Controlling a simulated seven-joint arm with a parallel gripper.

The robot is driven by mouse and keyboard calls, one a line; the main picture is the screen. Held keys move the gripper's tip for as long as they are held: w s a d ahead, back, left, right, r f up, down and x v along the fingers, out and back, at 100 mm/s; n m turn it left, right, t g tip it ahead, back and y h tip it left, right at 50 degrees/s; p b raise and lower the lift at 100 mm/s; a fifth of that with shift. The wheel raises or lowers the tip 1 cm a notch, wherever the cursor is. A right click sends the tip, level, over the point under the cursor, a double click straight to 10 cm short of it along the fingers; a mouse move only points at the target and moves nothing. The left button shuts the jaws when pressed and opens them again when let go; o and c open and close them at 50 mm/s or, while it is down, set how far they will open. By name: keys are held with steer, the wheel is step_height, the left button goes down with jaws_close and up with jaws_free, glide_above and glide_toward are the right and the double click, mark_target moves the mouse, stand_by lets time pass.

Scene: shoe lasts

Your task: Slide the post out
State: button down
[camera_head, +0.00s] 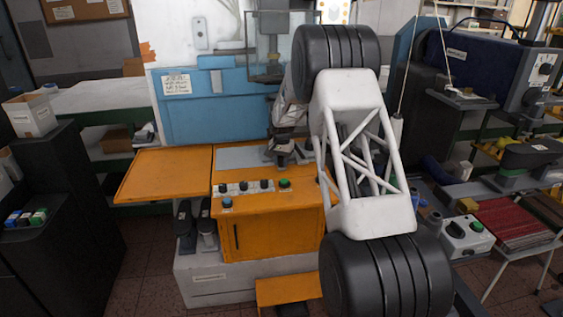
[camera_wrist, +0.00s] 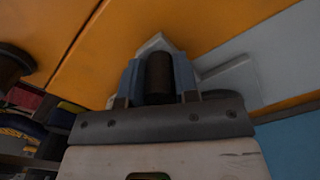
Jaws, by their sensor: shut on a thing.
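The post (camera_wrist: 159,76) is a dark, short cylinder in the wrist view. My gripper (camera_wrist: 158,68) has its two bluish-grey fingers on either side of the post and is shut on it. A pale grey, pointed piece shows behind the post and fingers, over the orange and grey worktop. In the head view my gripper (camera_head: 284,154) is at the grey plate on the orange machine, partly behind my white arm. The post cannot be made out there. I cannot tell how far the post sits in its seat.
The orange machine (camera_head: 262,215) has a front panel with several knobs and a green button. An orange side leaf (camera_head: 163,174) extends to the left. A blue panel (camera_head: 210,108) stands behind. A red slatted rack (camera_head: 513,222) and a grey control box (camera_head: 467,236) are at right.

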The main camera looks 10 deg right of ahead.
steer(key=shift+a, duration=0.1)
steer(key=a, duration=1.8)
steer(key=shift+a, duration=0.15)
steer(key=shift+a, duration=0.1)
steer(key=c, duration=1.1)
jaws_free()
steer(key=shift+o, duration=1.2)
step_height(320, 180, up, 8)
